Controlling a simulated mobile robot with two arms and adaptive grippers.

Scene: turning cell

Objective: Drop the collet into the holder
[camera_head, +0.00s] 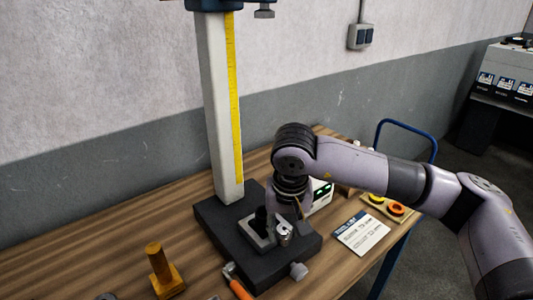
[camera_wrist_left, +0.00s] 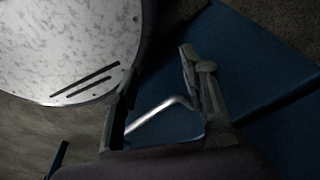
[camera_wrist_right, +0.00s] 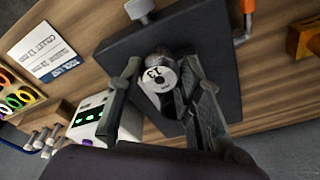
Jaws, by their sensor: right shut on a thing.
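A grey cylindrical collet (camera_wrist_right: 158,76) with a pale end face marked 13 sits between the fingertips of my right gripper (camera_wrist_right: 162,66) in the right wrist view. My right gripper is shut on it, above the black base (camera_wrist_right: 120,52). In the head view that base (camera_head: 222,238) carries the tall column, and my right gripper (camera_head: 277,222) points down over its middle.
A white label card (camera_head: 361,232), a small white box with green lights (camera_wrist_right: 96,118) and a tray of coloured rings (camera_wrist_right: 18,98) are on the wooden bench (camera_head: 110,240).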

